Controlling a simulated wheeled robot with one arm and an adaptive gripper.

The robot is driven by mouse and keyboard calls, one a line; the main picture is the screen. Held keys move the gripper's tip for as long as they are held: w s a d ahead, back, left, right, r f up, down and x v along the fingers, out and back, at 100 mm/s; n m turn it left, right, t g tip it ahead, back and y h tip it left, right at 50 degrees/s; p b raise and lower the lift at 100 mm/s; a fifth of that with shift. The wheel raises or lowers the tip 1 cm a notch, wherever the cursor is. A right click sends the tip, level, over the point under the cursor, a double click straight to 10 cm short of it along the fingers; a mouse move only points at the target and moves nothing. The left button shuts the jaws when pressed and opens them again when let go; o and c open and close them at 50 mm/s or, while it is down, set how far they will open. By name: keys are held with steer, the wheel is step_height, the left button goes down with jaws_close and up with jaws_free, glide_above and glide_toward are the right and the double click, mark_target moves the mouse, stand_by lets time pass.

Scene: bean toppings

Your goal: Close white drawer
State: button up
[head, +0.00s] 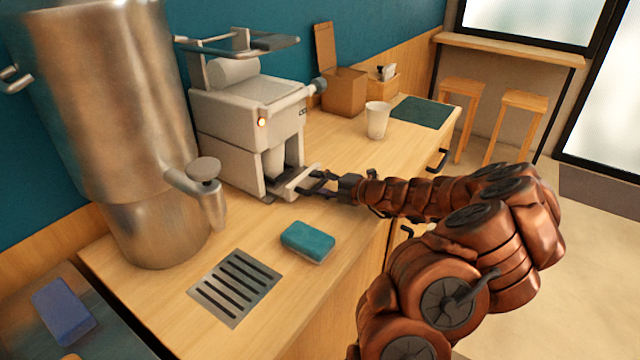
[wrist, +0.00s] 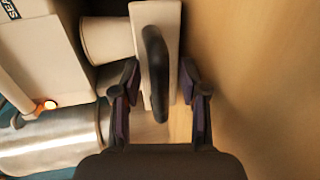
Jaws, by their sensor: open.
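The white drawer (head: 291,186) sticks out from the base of the white machine (head: 250,125) in the head view; my gripper partly hides it. In the wrist view its pale front (wrist: 172,30) carries a dark handle (wrist: 156,75). My gripper (head: 314,184) is at the drawer's front, low above the counter. In the wrist view, my gripper (wrist: 160,82) is open, with one finger on each side of the drawer front and handle. I cannot tell whether the fingers touch it.
A cup (head: 273,162) stands inside the machine, behind the drawer. A large metal urn (head: 115,130) with a tap is at the left. A teal sponge (head: 308,242) and a drain grate (head: 235,287) lie in front. A pale cup (head: 377,120) and cardboard box (head: 344,92) stand behind.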

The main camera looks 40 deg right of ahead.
jaws_close()
stand_by(0.4)
